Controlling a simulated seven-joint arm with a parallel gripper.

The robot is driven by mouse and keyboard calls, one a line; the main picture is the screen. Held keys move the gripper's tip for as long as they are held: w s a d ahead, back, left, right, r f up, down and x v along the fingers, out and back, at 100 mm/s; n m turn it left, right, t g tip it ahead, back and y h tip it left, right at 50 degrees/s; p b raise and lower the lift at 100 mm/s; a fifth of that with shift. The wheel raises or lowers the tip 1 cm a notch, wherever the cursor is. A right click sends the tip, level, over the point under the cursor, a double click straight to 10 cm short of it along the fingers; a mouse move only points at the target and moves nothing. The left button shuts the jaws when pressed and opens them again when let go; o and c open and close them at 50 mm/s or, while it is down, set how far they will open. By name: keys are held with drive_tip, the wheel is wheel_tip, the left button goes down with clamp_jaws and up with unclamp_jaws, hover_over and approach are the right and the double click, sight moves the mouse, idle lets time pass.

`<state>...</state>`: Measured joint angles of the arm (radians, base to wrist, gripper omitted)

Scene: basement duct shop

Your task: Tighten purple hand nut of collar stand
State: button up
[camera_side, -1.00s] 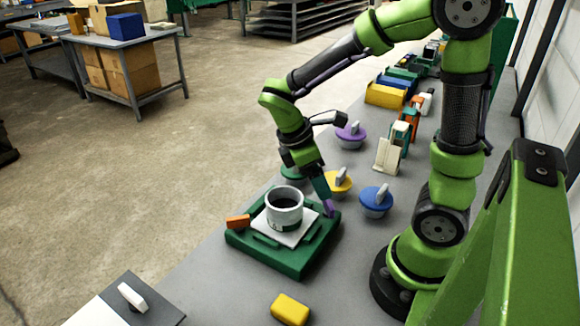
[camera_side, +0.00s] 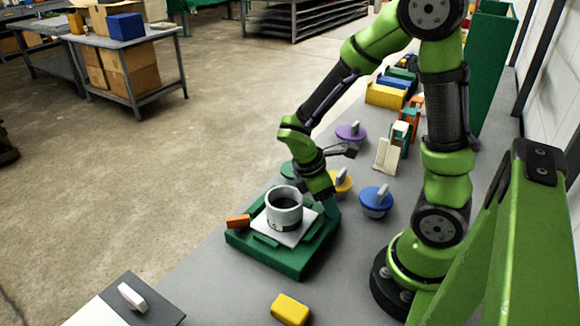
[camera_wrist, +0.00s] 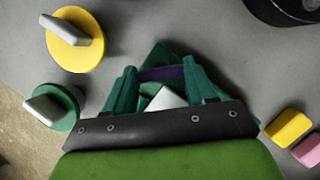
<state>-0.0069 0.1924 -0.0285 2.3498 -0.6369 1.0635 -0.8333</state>
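The collar stand is a green base (camera_side: 270,258) with a pale plate (camera_side: 296,238) and a grey-white ring collar (camera_side: 285,212) upright on it. My gripper (camera_side: 331,205) reaches down at the base's right corner, beside the collar. In the wrist view, the purple hand nut (camera_wrist: 162,73) fills the gap between the two teal fingers of my gripper (camera_wrist: 160,76), which look shut on it. The green base (camera_wrist: 158,56) and pale plate (camera_wrist: 165,100) show partly behind the fingers. In the side view, the nut is hidden by my gripper.
An orange piece (camera_side: 238,221) is at the base's left corner. A blue knobbed disc (camera_side: 376,202), a yellow one (camera_side: 341,182) and a purple one (camera_side: 351,133) stand close by. A yellow block (camera_side: 290,310) lies in front. Bench between block and stand is clear.

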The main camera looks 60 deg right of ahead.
drive_tip(key=c, duration=0.5)
drive_tip(key=shift+m, duration=0.3)
drive_tip(key=m+y, duration=0.1)
drive_tip(key=m, duration=0.2)
drive_tip(key=shift+w+d+g, duration=0.1)
drive_tip(key=shift+g, duration=0.3)
drive_tip(key=m+y, duration=0.1)
drive_tip(key=m, duration=0.3)
drive_tip(key=shift+y, duration=0.4)
drive_tip(key=m+y, duration=0.1)
drive_tip(key=m, duration=0.1)
drive_tip(key=m+y, duration=0.1)
drive_tip(key=m, duration=0.2)
drive_tip(key=shift+d+m, duration=0.2)
drive_tip(key=shift+m, duration=0.1)
drive_tip(key=m, duration=0.2)
drive_tip(key=m+y, duration=0.1)
drive_tip(key=m, duration=0.1)
drive_tip(key=shift+d+m+t+y, duration=0.1)
drive_tip(key=shift+m+t+y, duration=0.2)
drive_tip(key=shift+t, duration=0.1)
drive_tip(key=o, duration=1)
